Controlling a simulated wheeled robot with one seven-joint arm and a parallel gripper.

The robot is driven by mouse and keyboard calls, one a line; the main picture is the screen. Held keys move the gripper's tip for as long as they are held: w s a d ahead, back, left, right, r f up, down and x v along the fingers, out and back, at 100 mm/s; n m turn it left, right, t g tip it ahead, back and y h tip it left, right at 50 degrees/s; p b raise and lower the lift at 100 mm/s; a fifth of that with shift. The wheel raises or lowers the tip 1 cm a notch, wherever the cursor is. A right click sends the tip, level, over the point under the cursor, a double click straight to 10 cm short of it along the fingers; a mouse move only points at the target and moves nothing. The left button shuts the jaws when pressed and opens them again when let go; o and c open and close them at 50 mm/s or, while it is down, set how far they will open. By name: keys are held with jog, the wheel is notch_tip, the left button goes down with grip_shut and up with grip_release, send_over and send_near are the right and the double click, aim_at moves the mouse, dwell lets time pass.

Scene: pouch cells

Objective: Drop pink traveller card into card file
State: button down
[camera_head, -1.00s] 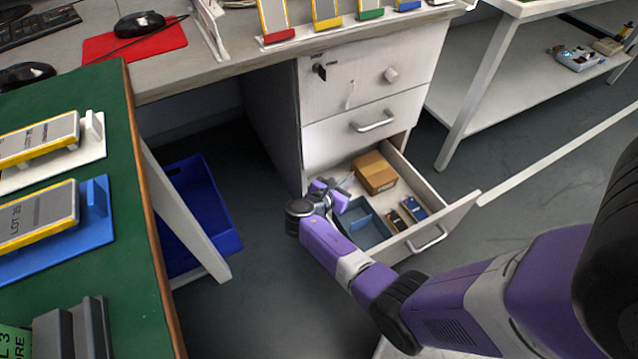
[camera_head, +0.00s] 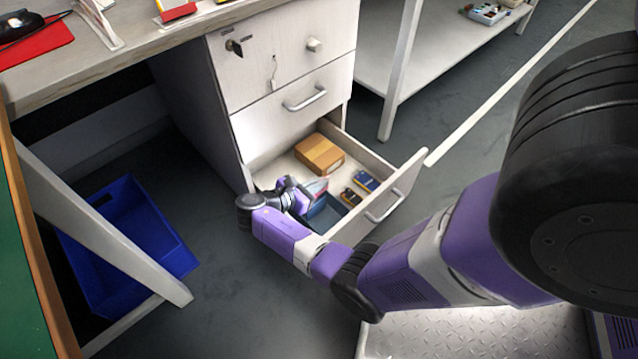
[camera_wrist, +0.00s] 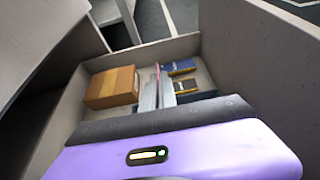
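My gripper (camera_head: 306,193) is inside the open bottom drawer, above a blue-grey open box, the card file (camera_head: 328,217). In the wrist view the two pale grey fingers (camera_wrist: 157,96) stand close together with a thin pink edge, the pink traveller card (camera_wrist: 158,72), between them. The card also shows as a small pinkish-grey patch by the fingers in the head view (camera_head: 318,186). Most of the card is hidden by the fingers. I cannot tell whether its lower edge is inside the card file.
The drawer (camera_head: 398,187) also holds a brown cardboard box (camera_head: 320,154), a blue pack (camera_head: 366,181) and a dark yellow-marked pack (camera_head: 350,197). Drawer walls surround the gripper. A blue bin (camera_head: 130,235) stands on the left.

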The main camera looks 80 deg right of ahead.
jog(key=shift+f+b, duration=0.6)
jog(key=shift+f, duration=0.3)
jog(key=c, duration=2.1)
grip_release()
jog(key=o, duration=0.5)
jog(key=p+v, duration=0.3)
jog(key=v, duration=0.5)
jog(key=shift+p, duration=0.3)
